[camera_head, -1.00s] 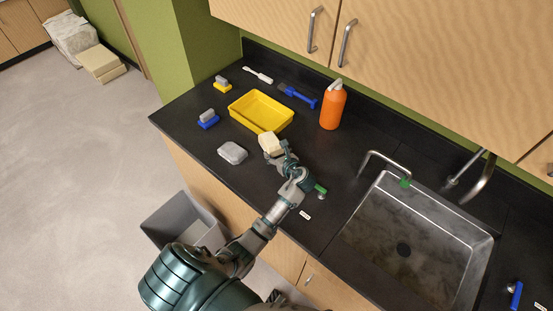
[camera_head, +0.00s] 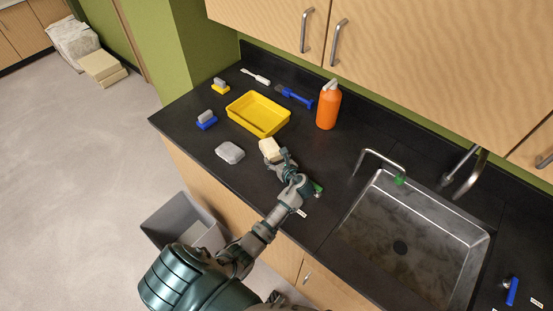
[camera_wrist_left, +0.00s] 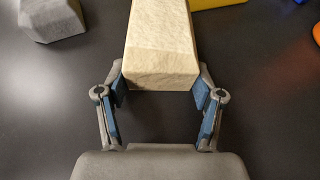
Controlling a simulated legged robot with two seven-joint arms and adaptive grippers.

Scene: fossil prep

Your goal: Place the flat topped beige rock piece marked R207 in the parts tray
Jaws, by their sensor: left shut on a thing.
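The beige rock piece (camera_head: 270,147) is between the fingers of my left gripper (camera_head: 277,158), in front of the parts tray. In the left wrist view the rock (camera_wrist_left: 160,45) is a pale block with a flat top, and both fingers of my left gripper (camera_wrist_left: 160,90) press on its sides. No R207 marking is readable. The yellow tray (camera_head: 240,124) stands empty on the black counter behind the rock; a bit of it shows at the top of the left wrist view (camera_wrist_left: 215,3). My right gripper is not in view.
A grey rock (camera_head: 230,152) lies left of my left gripper. A sink (camera_head: 420,230) is at the right.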

